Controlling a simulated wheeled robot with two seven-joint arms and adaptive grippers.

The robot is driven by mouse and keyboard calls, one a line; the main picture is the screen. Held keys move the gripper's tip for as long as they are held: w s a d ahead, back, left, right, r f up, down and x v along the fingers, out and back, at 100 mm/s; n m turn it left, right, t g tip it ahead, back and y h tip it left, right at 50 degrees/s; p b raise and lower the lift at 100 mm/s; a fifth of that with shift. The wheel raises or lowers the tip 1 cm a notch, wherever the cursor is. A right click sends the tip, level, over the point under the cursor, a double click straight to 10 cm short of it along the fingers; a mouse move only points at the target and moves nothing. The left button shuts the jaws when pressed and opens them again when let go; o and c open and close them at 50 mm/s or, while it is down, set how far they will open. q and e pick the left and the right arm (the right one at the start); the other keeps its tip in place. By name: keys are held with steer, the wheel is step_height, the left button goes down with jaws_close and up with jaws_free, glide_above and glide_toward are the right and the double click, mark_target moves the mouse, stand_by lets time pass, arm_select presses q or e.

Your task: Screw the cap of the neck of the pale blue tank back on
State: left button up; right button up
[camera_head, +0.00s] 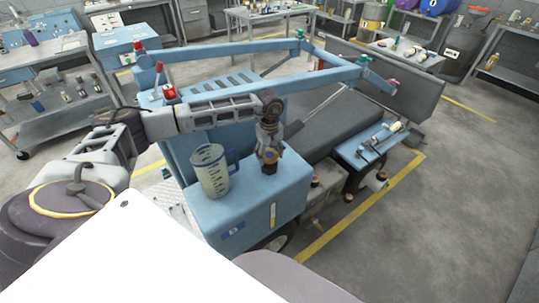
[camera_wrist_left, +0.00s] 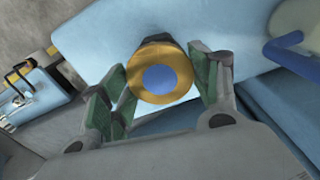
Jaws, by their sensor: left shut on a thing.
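The pale blue tank (camera_head: 255,205) stands in the middle of the head view, with a label and a yellowish gauge strip on its front. My left gripper (camera_head: 269,160) points down over the tank's top, near its back edge. In the left wrist view my left gripper (camera_wrist_left: 160,90) has its green-padded fingers on both sides of the round cap (camera_wrist_left: 181,77), which has a yellow rim and a blue centre. The gripper is shut on the cap. The neck is hidden below the cap and fingers, so I cannot tell whether they touch. My right gripper is out of view.
A clear jug (camera_head: 211,173) with a blue handle stands on the tank's top, left of my gripper. Blue frame bars (camera_head: 235,47) rise behind the tank. A blue side shelf (camera_head: 375,142) with small items lies to the right. Open floor (camera_head: 450,190) spreads further right.

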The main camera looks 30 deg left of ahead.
arm_select(q)
steer(key=shift+m, duration=0.3)
steer(key=shift+m+b, duration=0.3)
steer(key=shift+m+b, duration=0.55)
steer(key=shift+m, duration=0.05)
steer(key=o, duration=1.1)
steer(key=shift+o, duration=0.2)
steer(key=o, duration=0.3)
